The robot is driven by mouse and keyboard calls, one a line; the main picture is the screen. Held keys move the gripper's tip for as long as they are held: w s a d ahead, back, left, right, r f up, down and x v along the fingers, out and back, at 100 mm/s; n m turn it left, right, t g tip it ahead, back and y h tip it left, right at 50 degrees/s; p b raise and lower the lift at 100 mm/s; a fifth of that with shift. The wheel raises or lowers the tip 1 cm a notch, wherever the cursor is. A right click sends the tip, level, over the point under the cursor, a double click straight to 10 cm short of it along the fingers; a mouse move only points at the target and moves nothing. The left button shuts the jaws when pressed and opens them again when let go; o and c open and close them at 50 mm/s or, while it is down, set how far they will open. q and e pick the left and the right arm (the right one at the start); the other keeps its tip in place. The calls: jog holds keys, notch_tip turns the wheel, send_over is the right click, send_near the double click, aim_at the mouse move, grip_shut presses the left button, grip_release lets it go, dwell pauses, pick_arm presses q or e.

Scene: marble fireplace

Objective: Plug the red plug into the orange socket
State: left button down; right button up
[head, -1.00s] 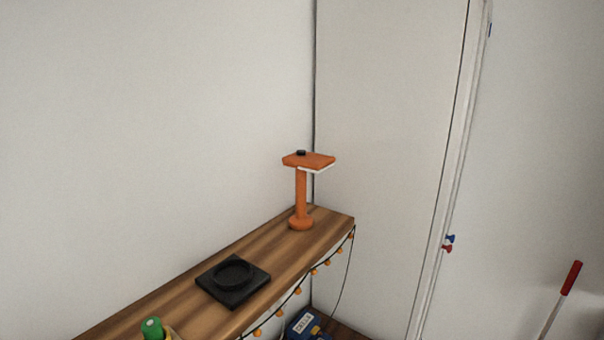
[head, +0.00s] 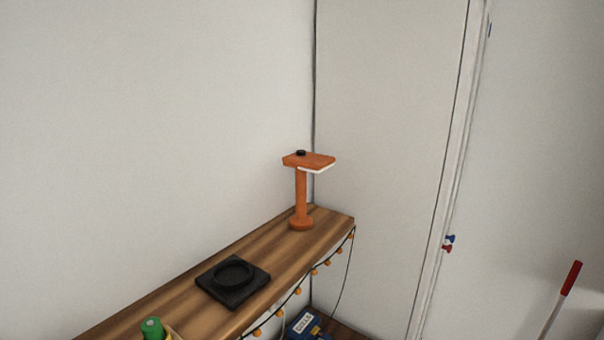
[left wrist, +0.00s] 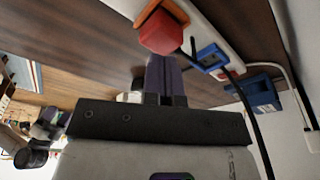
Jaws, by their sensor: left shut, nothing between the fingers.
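In the left wrist view the red plug (left wrist: 160,33) sits at the orange socket (left wrist: 179,9) on a white power strip (left wrist: 205,17). Its face toward me is plain red; whether it is fully seated I cannot tell. A black cable (left wrist: 239,95) runs beside it down the picture. My left gripper (left wrist: 162,58) is shut and empty, its fingertips right by the plug; whether they touch it is unclear. Neither the plug, the socket nor either gripper shows in the head view.
A blue socket (left wrist: 209,57) and a blue box (left wrist: 254,93) are right of the plug, over a wooden surface (left wrist: 70,30). In the head view a wooden mantel (head: 180,300) carries an orange lamp (head: 300,192), a black square base (head: 232,281) and a green-topped object (head: 152,327).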

pick_arm(q)
jog(key=shift+f, duration=0.2)
jog(key=shift+f+b, duration=0.3)
jog(key=shift+f, duration=0.25)
dwell(0.6)
jog(key=shift+f, duration=0.25)
jog(key=shift+r, duration=0.1)
notch_tip(320, 180, up, 6)
jog(key=p, duration=0.6)
jog(key=shift+p, duration=0.35)
dwell(0.4)
